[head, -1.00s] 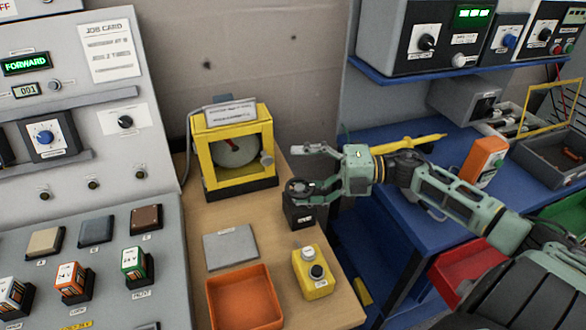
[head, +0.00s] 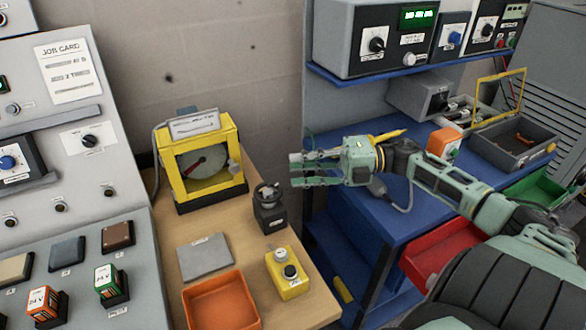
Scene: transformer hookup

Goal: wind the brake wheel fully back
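The brake wheel (head: 268,192) is a small dark handwheel on top of a black box standing on the wooden bench. My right gripper (head: 300,169) is to the right of the wheel and a little higher in the head view, apart from it. Its fingers point left with a gap between them, and nothing shows in the gap. The yellow-framed unit (head: 228,188) behind the wheel has a grey disc (head: 203,164) with a red pointer. The wheel's exact turn position is too small to read. My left gripper is out of view.
A yellow button box (head: 288,288), a grey plate (head: 205,257) and an orange tray (head: 245,322) are on the bench in front of the wheel. The grey control panel (head: 130,235) borders it on the left. A blue table (head: 345,130) stands to the right.

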